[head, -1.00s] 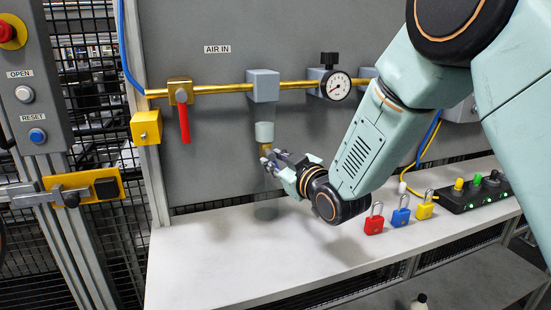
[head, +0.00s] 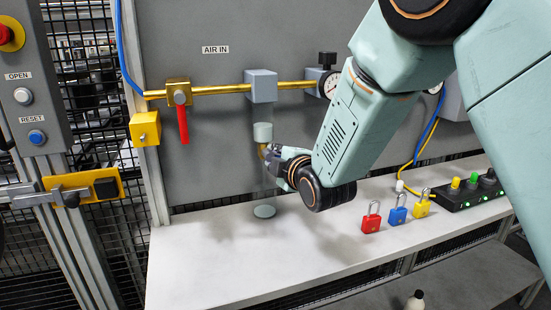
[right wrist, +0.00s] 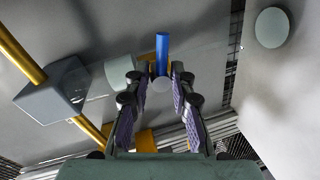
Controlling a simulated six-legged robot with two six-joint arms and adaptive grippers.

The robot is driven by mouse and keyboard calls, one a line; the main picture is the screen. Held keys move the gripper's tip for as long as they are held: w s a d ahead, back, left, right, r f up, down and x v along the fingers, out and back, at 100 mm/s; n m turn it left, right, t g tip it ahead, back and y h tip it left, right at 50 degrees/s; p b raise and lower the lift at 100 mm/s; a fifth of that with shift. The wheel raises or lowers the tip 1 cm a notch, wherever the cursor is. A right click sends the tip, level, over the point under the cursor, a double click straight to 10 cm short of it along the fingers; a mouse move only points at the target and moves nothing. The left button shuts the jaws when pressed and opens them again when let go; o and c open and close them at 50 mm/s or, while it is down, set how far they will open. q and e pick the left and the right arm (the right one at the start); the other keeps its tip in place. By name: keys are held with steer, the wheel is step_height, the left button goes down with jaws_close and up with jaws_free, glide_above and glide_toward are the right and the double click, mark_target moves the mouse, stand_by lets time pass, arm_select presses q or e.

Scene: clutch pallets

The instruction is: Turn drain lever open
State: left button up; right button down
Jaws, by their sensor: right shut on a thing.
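The clear filter bowl with a pale grey insert (head: 263,132) hangs under the grey block (head: 261,87) on the brass pipe. A small brass drain fitting (head: 262,151) shows beside the bowl, partly behind my gripper. My right gripper (head: 268,154) is at this fitting, its fingers largely hidden by its own wrist. In the right wrist view, the fingers (right wrist: 161,78) close around the blue drain lever (right wrist: 162,54), which sticks out past the fingertips. The grip contact itself is partly hidden. My left gripper is not in view.
A red-handled valve (head: 183,122) and a yellow box (head: 145,129) are left on the panel. A gauge (head: 331,84) is right of the bowl. Red (head: 371,219), blue (head: 398,211) and yellow (head: 422,206) padlocks stand on the white shelf (head: 215,255). The shelf's left part is clear.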

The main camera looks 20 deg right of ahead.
steer(key=shift+a+f+n+h, duration=0.1)
steer(key=shift+n+h, duration=0.2)
steer(key=shift+n, duration=0.8)
steer(key=shift+s+f, duration=0.1)
steer(key=c, duration=1.4)
jaws_free()
steer(key=shift+c, duration=0.2)
steer(key=shift+a, duration=0.1)
steer(key=shift+r, duration=0.2)
steer(key=s, duration=0.4)
steer(key=s+r, duration=0.1)
steer(key=s, duration=0.3)
steer(key=s+r, duration=0.1)
steer(key=s, duration=0.3)
steer(key=shift+r, duration=0.2)
steer(key=shift+d+f, duration=0.15)
steer(key=shift+d, duration=0.05)
